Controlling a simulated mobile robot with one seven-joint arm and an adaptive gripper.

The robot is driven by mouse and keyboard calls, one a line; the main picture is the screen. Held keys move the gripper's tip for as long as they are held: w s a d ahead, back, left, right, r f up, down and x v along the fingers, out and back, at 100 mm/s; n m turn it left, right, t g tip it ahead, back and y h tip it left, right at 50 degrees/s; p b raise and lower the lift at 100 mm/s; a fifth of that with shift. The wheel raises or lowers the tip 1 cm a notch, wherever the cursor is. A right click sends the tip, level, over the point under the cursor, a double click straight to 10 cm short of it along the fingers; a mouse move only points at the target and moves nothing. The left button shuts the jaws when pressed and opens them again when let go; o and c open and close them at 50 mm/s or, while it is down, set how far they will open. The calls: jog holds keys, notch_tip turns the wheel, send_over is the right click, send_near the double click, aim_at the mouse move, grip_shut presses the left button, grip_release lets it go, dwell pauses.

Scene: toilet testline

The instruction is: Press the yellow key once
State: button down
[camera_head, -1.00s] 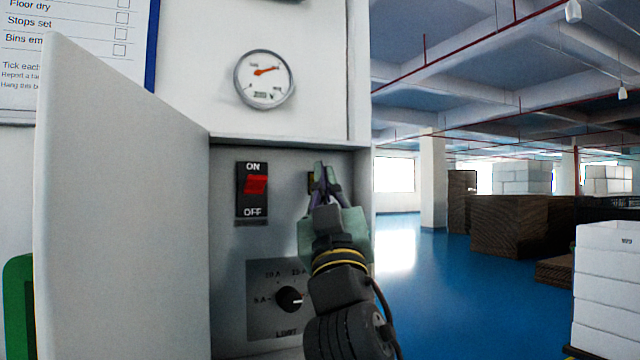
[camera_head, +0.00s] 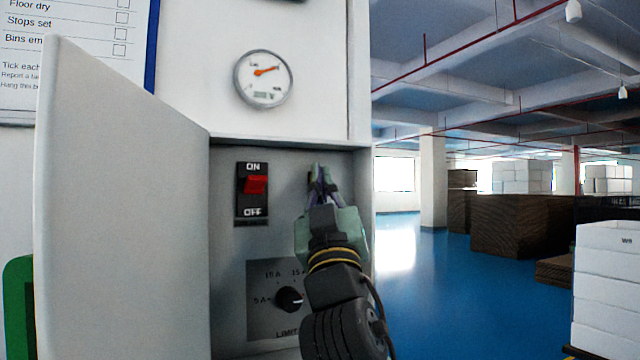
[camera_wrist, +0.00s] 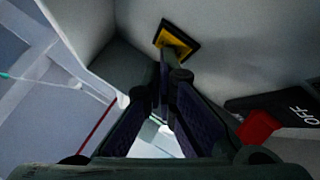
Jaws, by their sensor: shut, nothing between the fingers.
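The yellow key (camera_wrist: 174,40) sits in a dark square frame on the grey back panel of the open cabinet. In the wrist view it lies just beyond my gripper (camera_wrist: 168,68), and the fingertips cover part of its lower edge. Whether the tips touch it I cannot tell. In the head view my gripper (camera_head: 318,172) is at the right side of the cabinet recess, and it hides most of the key. The fingers are shut with nothing between them.
A red ON/OFF switch (camera_head: 255,185) is left of my gripper, with a rotary knob (camera_head: 289,299) below. The open cabinet door (camera_head: 120,200) stands at left. A gauge (camera_head: 263,79) is above the recess. Open blue floor (camera_head: 450,290) lies to the right.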

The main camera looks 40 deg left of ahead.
jog(key=shift+w+a, duration=0.1)
jog(key=shift+a, duration=0.05)
dwell(0.4)
jog(key=shift+s+d, duration=0.35)
jog(key=shift+d, duration=0.35)
jog(key=shift+s+d, duration=0.3)
jog(key=shift+d, duration=0.5)
jog(key=shift+s+d, duration=0.35)
jog(key=shift+d, duration=0.4)
jog(key=shift+s+d, duration=0.3)
jog(key=shift+d, duration=0.5)
